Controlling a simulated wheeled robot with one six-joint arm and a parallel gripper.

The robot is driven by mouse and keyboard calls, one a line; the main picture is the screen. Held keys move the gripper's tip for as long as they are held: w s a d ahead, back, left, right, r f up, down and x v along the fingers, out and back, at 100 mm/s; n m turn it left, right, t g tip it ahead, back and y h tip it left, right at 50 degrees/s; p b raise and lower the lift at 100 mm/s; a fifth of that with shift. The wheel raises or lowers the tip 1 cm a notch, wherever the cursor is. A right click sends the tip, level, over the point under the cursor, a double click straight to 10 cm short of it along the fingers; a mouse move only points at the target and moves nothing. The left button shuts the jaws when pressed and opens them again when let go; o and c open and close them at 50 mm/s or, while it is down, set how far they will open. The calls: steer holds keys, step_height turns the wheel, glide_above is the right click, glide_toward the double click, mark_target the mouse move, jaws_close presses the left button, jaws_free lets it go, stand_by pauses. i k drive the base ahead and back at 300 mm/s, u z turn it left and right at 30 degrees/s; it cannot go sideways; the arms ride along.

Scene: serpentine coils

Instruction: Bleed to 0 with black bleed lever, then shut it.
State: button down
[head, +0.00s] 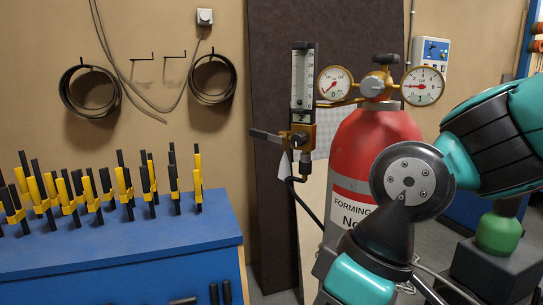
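The black bleed lever (266,136) sticks out to the left, roughly level with a slight tilt, from the brass valve body (301,134) under the flow tube (303,76). The left gauge (335,83) has a white face and a red needle that seems to point to the lower left; its exact reading is too small to tell. The right gauge (422,86) has a red needle lying about level. Both sit on the brass regulator (376,84) atop the red cylinder (372,150). My gripper is out of view; only my arm's teal and dark links show at the right.
My arm covers the lower right part of the red cylinder. A blue bench (120,245) with several black and yellow clamps stands at the left. Coils (90,92) hang on the wall. A black hose (302,197) hangs below the valve. A green cylinder (498,232) stands at the right.

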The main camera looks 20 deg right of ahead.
mark_target(253, 133)
steer(key=u, duration=0.05)
steer(key=i, duration=0.85)
steer(key=u, duration=0.85)
